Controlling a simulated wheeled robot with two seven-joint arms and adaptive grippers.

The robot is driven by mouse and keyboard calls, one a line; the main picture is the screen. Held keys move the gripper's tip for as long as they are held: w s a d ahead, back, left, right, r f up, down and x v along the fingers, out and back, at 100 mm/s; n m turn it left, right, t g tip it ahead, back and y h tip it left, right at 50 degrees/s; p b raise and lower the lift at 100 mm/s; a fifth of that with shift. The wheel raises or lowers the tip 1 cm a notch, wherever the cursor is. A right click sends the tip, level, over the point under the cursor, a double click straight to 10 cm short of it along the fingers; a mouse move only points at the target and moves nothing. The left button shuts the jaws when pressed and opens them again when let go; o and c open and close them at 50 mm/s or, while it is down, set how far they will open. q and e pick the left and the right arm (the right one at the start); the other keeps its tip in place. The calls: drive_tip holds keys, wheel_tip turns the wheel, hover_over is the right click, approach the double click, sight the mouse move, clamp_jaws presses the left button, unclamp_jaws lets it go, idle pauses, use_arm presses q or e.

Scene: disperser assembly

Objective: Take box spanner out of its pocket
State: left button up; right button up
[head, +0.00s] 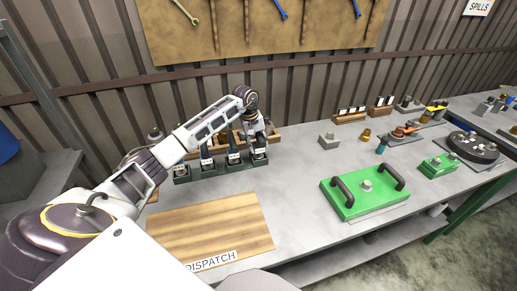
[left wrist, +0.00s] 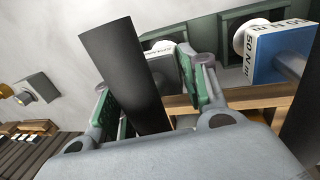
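The dark green rack (head: 215,170) stands on the bench, with several black-handled tools upright in its pockets. My left gripper (head: 257,138) is above the rack's right end. In the left wrist view, the left gripper's green-padded fingers (left wrist: 155,98) are apart, with a black handle (left wrist: 122,75) between them. A gap shows between the handle and the right finger. The right gripper is not in view.
A blue tool marked 50 N m (left wrist: 275,55) sits close to the right finger. A wooden DISPATCH board (head: 210,230) lies in front of the rack. A green plate with two handles (head: 360,197) is to the right. The bench between is clear.

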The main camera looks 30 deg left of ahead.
sight(258, 133)
use_arm(q)
drive_tip(key=c, duration=0.7)
drive_tip(key=shift+c, duration=0.2)
drive_tip(key=shift+r, duration=0.25)
clamp_jaws()
wheel_tip(258, 133, up, 5)
drive_tip(key=shift+f+b, duration=0.1)
drive_tip(key=shift+b, duration=0.25)
wheel_tip(258, 133, up, 3)
drive_tip(key=shift+r, duration=1.05)
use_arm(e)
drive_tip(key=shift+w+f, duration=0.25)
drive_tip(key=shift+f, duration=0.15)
